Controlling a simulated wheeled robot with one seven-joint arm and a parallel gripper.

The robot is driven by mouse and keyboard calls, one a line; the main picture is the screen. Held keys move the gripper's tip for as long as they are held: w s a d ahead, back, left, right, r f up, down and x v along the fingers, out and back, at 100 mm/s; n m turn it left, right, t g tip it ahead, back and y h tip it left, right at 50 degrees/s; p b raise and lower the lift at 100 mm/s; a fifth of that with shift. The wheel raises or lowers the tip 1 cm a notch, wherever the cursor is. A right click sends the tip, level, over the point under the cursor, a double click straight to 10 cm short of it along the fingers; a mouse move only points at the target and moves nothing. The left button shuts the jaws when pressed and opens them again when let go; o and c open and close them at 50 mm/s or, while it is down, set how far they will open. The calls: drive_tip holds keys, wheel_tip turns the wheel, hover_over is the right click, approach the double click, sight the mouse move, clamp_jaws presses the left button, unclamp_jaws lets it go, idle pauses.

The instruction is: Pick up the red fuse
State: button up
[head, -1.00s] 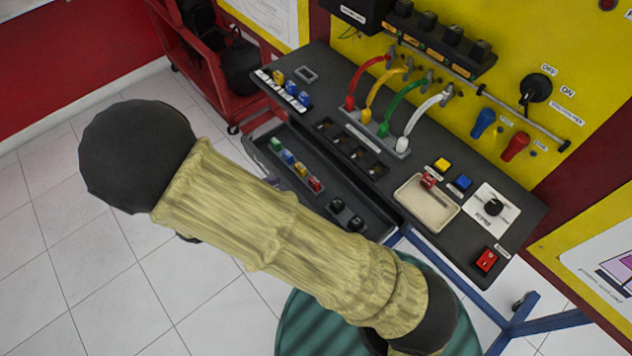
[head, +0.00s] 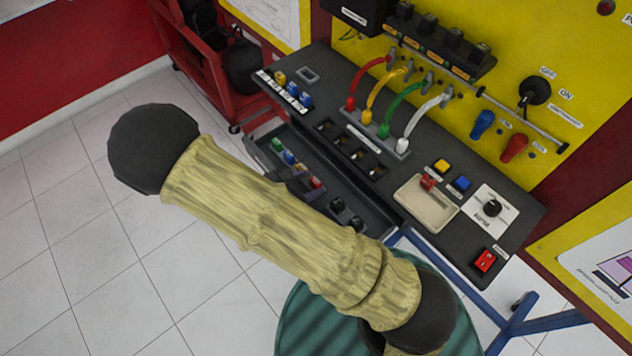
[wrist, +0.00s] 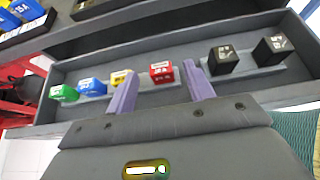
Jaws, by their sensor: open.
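The red fuse (wrist: 161,72) stands at the right of a row of coloured fuses in the open drawer. It also shows in the head view (head: 316,182), close to my gripper, which is partly hidden behind my arm there. In the wrist view my gripper (wrist: 161,70) is open, with its two purple fingers apart. The red fuse appears in the gap between the fingertips, nearer the right one. I cannot tell whether the fingers are level with it in depth. Nothing is held.
Yellow (wrist: 121,79), blue (wrist: 91,87) and green (wrist: 64,92) fuses stand left of it. Black blocks (wrist: 223,60) stand to the right. The drawer's walls (wrist: 45,100) surround them. A beige tray (head: 425,212) on the bench holds another red piece (head: 428,181).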

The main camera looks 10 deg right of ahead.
drive_tip(key=shift+w+d+f, duration=0.25)
drive_tip(key=shift+d, duration=0.2)
drive_tip(key=shift+c, duration=0.4)
drive_tip(key=c, duration=1)
